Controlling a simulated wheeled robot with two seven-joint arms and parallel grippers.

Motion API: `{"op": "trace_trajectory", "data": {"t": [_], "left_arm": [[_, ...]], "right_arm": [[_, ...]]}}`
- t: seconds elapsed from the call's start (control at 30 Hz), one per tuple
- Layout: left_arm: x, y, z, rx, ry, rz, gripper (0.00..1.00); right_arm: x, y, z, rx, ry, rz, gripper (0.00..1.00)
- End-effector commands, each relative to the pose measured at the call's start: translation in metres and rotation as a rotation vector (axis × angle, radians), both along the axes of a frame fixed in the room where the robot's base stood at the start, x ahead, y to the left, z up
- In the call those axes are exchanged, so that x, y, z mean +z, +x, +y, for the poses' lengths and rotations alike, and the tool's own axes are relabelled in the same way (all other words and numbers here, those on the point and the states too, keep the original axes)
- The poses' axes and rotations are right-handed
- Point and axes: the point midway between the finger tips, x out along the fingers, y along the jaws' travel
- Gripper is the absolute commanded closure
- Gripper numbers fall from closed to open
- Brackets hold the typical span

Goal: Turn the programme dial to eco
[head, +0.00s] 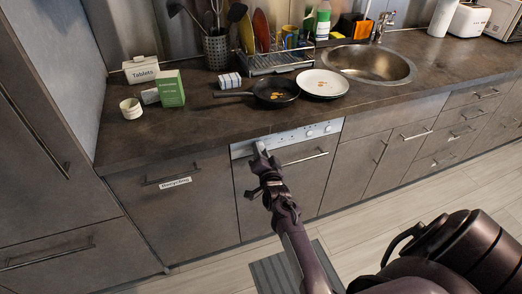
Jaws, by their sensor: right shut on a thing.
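The dishwasher (284,185) has a dark front, a light control strip (295,137) along its top and a bar handle below it. Small round controls show on the right part of the strip. My right gripper (260,148) is at the left end of the strip, shut on what seems to be the programme dial. The gripper hides the dial, and its setting cannot be read. My left gripper is not in view.
The worktop (220,135) overhangs the strip. On it are a black pan (276,92), a white plate (320,83), a dish rack (276,63), and a green box (170,88). A drawer labelled "Recycling" (175,183) is left of the dishwasher. A grey mat (270,275) lies on the floor.

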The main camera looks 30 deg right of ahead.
Motion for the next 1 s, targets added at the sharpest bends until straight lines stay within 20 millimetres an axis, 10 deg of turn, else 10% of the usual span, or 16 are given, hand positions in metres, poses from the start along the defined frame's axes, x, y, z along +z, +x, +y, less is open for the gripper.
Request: {"op": "trace_trajectory", "data": {"t": [0.83,0.87,1.0], "left_arm": [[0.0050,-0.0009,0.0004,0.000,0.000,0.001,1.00],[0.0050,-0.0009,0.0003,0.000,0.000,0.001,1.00],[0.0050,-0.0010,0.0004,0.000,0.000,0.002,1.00]], "right_arm": [[-0.0018,-0.0005,0.0004,0.001,0.143,-0.030,0.90],[-0.0019,-0.0005,0.0005,0.001,0.142,-0.029,0.66],[-0.0013,-0.0004,0.0004,0.000,0.141,-0.030,0.47]]}}
